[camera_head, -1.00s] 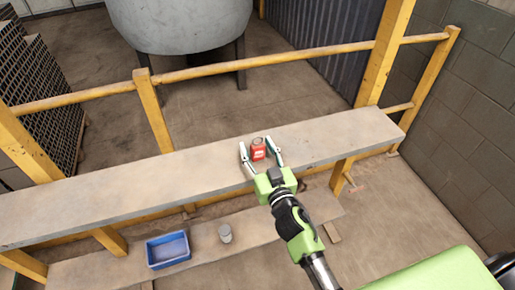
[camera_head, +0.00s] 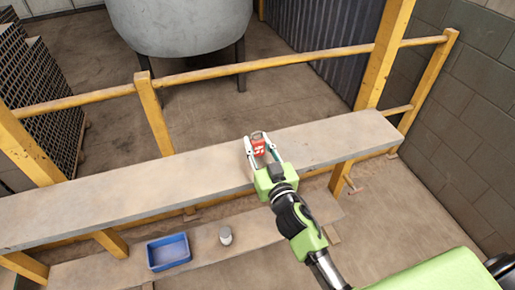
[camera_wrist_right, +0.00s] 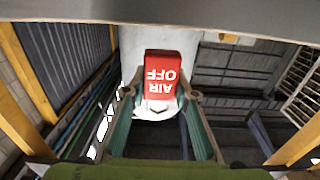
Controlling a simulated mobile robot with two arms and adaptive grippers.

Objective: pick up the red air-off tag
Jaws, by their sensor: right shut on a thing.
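The red air-off tag (camera_head: 259,147) is between the fingers of my right gripper (camera_head: 257,145), above the upper plank in the head view. In the right wrist view, the tag (camera_wrist_right: 164,77) shows its red face with white "AIR OFF" lettering, upside down. The right gripper (camera_wrist_right: 158,98) is shut on the tag, one finger at each side. A grey loop shows at the tag's top in the head view. Whether the tag touches the plank cannot be told. My left gripper is not in view.
The long upper plank (camera_head: 110,197) is otherwise bare. A lower plank (camera_head: 105,268) holds a blue tray (camera_head: 168,252) and a small grey cup (camera_head: 225,236). A yellow railing (camera_head: 255,66) runs behind the planks, with a large grey tank (camera_head: 180,25) beyond.

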